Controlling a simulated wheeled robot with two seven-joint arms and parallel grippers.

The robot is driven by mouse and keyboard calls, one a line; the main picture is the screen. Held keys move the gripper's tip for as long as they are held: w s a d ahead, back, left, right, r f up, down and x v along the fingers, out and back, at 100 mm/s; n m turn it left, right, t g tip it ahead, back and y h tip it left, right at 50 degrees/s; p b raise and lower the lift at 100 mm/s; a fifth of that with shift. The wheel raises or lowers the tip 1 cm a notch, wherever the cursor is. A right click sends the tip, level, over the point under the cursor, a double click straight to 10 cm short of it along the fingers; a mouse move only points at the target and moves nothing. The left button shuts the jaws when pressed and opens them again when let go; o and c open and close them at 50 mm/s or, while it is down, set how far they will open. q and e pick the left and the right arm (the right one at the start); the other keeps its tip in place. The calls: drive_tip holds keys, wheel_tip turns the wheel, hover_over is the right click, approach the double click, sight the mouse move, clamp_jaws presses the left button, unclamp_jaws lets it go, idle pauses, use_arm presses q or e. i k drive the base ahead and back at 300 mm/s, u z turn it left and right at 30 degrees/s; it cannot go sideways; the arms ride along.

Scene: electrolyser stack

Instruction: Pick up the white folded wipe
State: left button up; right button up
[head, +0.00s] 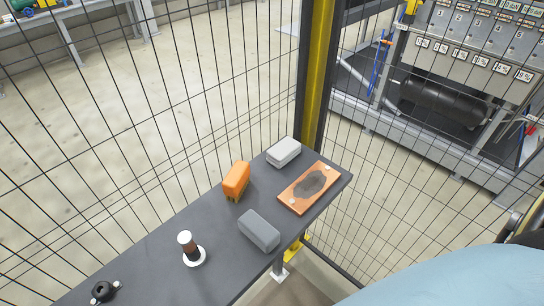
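The white folded wipe (284,151) lies at the far end of the dark grey bench (150,262), close to the mesh fence and the yellow-and-black post. It looks like a small, pale, flat block with rounded edges. Nothing covers it. It lies behind an orange plate and to the right of an orange brush, apart from both. Neither of my grippers is in view.
The orange plate (327,174) bears a dark patch. The orange brush (237,177), a grey block (259,231), a white-capped bottle (185,239) and a black ring-like part (103,290) stand on the bench. The mesh fence (215,110) runs along its back.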

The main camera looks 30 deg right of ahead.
sight(284, 151)
drive_tip(key=u, duration=0.8)
drive_tip(key=k, duration=1)
drive_tip(key=z, duration=0.4)
